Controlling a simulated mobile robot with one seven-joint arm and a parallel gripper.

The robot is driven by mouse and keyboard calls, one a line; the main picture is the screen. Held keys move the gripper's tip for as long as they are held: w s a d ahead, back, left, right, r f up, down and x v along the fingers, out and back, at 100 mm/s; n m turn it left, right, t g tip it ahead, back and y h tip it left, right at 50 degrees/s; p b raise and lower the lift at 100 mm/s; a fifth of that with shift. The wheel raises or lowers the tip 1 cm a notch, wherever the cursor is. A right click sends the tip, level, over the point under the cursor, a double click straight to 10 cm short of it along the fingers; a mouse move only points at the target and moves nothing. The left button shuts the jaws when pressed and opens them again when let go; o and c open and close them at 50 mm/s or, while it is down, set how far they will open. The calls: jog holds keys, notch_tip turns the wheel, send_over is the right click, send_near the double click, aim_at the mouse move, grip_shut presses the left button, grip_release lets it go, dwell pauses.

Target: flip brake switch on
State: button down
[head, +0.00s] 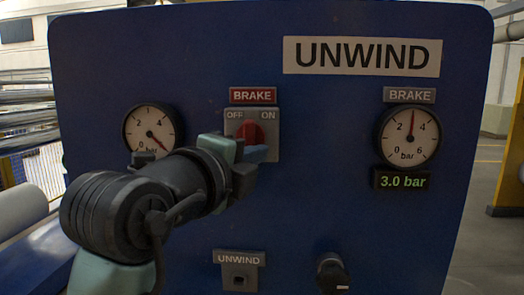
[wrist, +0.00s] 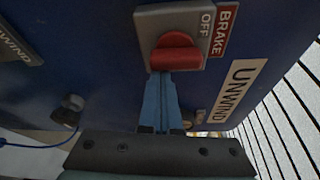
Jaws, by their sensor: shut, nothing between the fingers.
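The brake switch (head: 250,133) is a red knob on a grey plate marked OFF at left and ON at right, under a red BRAKE label (head: 253,95). The knob also shows in the wrist view (wrist: 175,52), where the OFF mark is readable. Its exact setting is hard to tell, as my gripper hides part of it in the head view. In the wrist view the fingertips (wrist: 163,76) are right against or very close to the knob; contact is unclear.
The blue panel (head: 330,200) carries a left gauge (head: 151,130), a right brake gauge (head: 408,136) and a display (head: 402,181) reading 3.0 bar. Below are an UNWIND control (head: 239,270) and a black knob (head: 332,272). The panel right of the switch is clear.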

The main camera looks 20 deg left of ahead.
jog(key=m+b, duration=0.1)
jog(key=m, duration=0.1)
jog(key=a+m+g+y, duration=0.1)
jog(key=m, duration=0.1)
jog(key=shift+s+a+f+m+g+b, duration=0.2)
jog(key=shift+m+g+b, duration=0.1)
jog(key=shift+m+b, duration=0.1)
dwell(0.4)
dwell(0.5)
jog(key=d+f+b, duration=0.3)
jog(key=f, duration=0.1)
jog(key=r+b+v, duration=0.1)
jog(key=v, duration=0.8)
jog(key=shift+r+b, duration=0.35)
